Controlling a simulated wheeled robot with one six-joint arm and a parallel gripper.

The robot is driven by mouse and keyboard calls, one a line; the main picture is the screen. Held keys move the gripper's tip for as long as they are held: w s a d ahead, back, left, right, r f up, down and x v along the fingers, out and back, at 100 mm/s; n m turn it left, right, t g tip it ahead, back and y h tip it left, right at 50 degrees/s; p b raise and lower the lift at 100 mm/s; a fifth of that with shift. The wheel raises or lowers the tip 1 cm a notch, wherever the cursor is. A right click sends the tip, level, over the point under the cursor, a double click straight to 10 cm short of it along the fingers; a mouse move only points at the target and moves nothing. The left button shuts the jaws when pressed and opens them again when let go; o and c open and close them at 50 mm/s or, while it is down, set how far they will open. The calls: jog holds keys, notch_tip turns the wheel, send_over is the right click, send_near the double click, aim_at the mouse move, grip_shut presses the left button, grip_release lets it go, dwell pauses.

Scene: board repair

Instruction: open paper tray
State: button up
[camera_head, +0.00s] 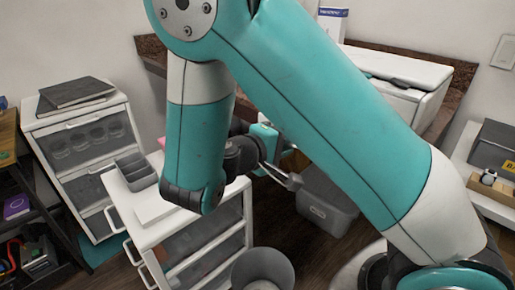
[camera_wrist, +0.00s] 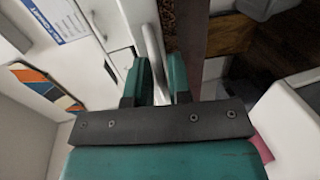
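My gripper (camera_head: 265,140) is partly hidden behind my arm in the head view, in front of the white machine (camera_head: 410,100) at the back. In the wrist view, my gripper's two teal fingers (camera_wrist: 158,75) are a narrow gap apart. A pale, thin bar (camera_wrist: 151,38) runs into this gap and lies close to the left finger. I cannot tell whether the fingers clamp it. White panels (camera_wrist: 95,62) with small handles stand to the left of the fingers. I cannot pick out the paper tray for certain; my arm covers much of the machine's front.
A white drawer cart (camera_head: 205,240) stands front left, with a grey organiser (camera_head: 135,170) on top. Another drawer unit (camera_head: 85,140) stands behind it. A grey bin (camera_head: 328,205) and a round bin (camera_head: 262,270) stand on the floor. A shelf with boxes is at right.

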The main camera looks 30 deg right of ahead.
jog(key=p+v, duration=0.9)
jog(key=v, duration=0.7)
jog(key=shift+a, duration=0.15)
jog(key=shift+r, duration=0.15)
jog(key=s+d+r+n+g+y+p, duration=0.25)
jog(key=r+y, duration=0.25)
jog(key=y, duration=0.5)
jog(key=s+a+r+n+y+p, duration=0.2)
jog(key=s+a+r+y, duration=0.3)
jog(key=s+r+y, duration=0.4)
notch_tip(320, 180, up, 3)
jog(key=shift+s+f+y+p, duration=0.1)
jog(key=shift+s+y+p, duration=0.25)
jog(key=shift+s, duration=0.6)
